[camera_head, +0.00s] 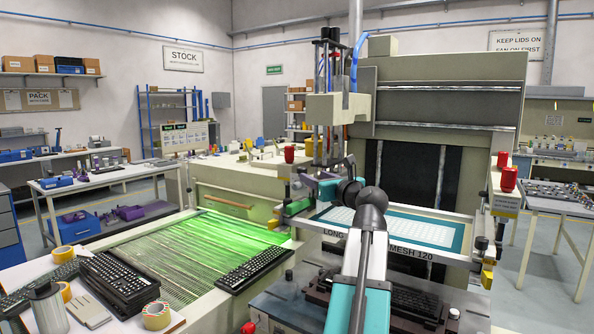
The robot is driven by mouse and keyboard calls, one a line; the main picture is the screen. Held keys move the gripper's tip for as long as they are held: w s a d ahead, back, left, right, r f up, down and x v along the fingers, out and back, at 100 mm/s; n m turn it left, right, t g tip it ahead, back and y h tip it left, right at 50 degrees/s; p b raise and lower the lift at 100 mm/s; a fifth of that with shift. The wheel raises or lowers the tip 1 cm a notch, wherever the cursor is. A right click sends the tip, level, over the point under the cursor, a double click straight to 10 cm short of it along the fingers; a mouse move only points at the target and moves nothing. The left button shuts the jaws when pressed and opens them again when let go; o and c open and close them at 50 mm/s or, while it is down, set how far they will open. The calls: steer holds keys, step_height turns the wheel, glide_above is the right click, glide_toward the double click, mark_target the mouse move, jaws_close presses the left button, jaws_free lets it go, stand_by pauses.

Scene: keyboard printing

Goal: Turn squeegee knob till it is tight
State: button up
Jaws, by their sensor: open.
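The printing press's beige squeegee carriage (338,108) stands at the centre, with thin vertical rods hanging below it. The squeegee assembly (322,150) is partly hidden by my arm and gripper. I cannot pick out the squeegee knob for sure; it is too small or hidden. My gripper (309,181) is open at the end of my teal, white and black arm, close to the lower end of the squeegee assembly. The picture is too coarse to show whether it touches anything. The framed screen (458,240) with its white key pattern lies just right of my gripper, partly behind my arm.
A green-lit conveyor (180,255) with a keyboard (254,268) on it runs at left. Front left, a table holds a black keyboard (120,281) and tape rolls (157,315). Red knobs (289,153) flank the press. Another keyboard (408,297) sits beneath the screen.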

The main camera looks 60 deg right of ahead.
mark_target(300, 168)
steer(key=p+x, duration=0.2)
steer(key=x, duration=1.1)
steer(key=shift+w, duration=0.2)
steer(key=c, duration=1.1)
steer(key=shift+o, duration=0.2)
steer(key=shift+p, duration=0.5)
steer(key=shift+d+r+m+h+p, duration=0.15)
steer(key=shift+m+h+p, duration=0.2)
steer(key=shift+p, duration=0.55)
steer(key=m+g+h+p, duration=0.1)
steer(key=p, duration=0.2)
steer(key=m+g+h+p, duration=0.1)
steer(key=p, duration=0.2)
steer(key=shift+s+d+h+p, duration=0.2)
steer(key=shift+s+h+p, duration=0.1)
steer(key=shift+p, duration=0.1)
steer(key=shift+s+d+f+m+g+h+p, duration=0.15)
steer(key=shift+m+g+h+p, duration=0.3)
steer(key=shift+p, duration=0.45)
steer(key=shift+s+d+f+m+g+h+p, duration=0.1)
steer(key=shift+f+m+g+p, duration=0.15)
steer(key=shift+g+p, duration=0.5)
steer(key=shift+m+h+p, duration=0.25)
steer(key=shift+h+p, duration=0.15)
steer(key=shift+p, duration=0.25)
steer(key=shift+r, duration=0.1)
